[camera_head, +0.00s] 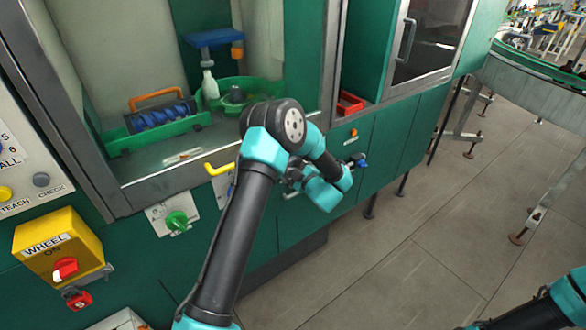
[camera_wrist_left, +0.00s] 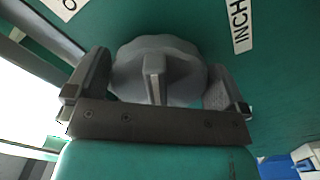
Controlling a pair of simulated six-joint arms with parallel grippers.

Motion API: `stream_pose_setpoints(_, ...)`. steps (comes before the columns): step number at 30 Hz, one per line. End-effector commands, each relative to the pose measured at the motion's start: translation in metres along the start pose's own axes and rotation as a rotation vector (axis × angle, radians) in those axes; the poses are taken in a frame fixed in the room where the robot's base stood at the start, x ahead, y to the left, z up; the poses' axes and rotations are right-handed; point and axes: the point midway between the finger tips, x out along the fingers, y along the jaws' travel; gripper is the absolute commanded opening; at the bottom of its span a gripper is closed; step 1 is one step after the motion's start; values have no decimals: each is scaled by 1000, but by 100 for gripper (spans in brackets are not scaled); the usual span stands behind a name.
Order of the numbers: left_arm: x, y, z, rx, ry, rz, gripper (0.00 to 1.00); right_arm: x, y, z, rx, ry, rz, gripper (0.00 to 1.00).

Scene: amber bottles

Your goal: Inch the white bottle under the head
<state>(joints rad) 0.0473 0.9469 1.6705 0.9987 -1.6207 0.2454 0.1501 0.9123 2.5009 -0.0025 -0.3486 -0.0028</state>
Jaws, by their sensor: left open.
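The white bottle (camera_head: 210,86) stands upright inside the machine, at the left edge of a green round wheel (camera_head: 247,84). A blue head (camera_head: 213,37) with an orange part (camera_head: 237,52) is above it; the bottle's top is left of the orange part. My left gripper (camera_head: 292,176) is at the cabinet front, partly hidden by my arm. In the left wrist view a grey ridged knob (camera_wrist_left: 155,70), beside a label reading INCH (camera_wrist_left: 239,26), sits between the open fingers. Contact cannot be told. My right gripper is out of view.
A green tray (camera_head: 158,134) with a blue screw and orange handle lies left of the wheel. The front carries a green knob (camera_head: 177,220), a yellow lever (camera_head: 219,169), a blue knob (camera_head: 358,160) and a yellow WHEEL switch box (camera_head: 62,250).

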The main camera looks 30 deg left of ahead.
Motion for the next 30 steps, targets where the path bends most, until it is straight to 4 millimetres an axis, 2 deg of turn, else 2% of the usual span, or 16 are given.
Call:
stream_pose_setpoints(8, -30, 0, 1, 1, -3, 2, 100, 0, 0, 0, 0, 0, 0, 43)
stream_pose_setpoints(24, -133, 1, 1, 1, -3, 2, 100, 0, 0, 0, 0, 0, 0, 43)
stream_pose_setpoints(30, -163, 0, 0, 1, -2, 2, 100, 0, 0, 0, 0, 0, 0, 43)
